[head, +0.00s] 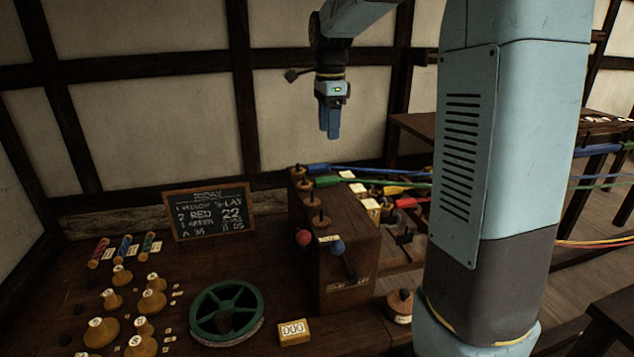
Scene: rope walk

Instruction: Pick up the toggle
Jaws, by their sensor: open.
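My gripper (330,133) hangs pointing down, high in front of the back wall and above the wooden machine box (346,262). Its blue fingers are seen nearly edge-on; it is open, with nothing visible in it. It is well clear of everything on the bench. I cannot tell for sure which thing is the toggle. Short rods wound in red (98,252), blue (123,247) and green (147,246) lie at the bench's back left. A round wooden piece with a dark peg (400,305) stands right of the box.
A chalkboard (209,211) leans at the back. Several wooden knobs (152,302) stand at left. A green spoked wheel (226,312) and a number counter (293,331) are in front. Coloured ropes (385,171) run right from the box. My blue column hides part of the right side.

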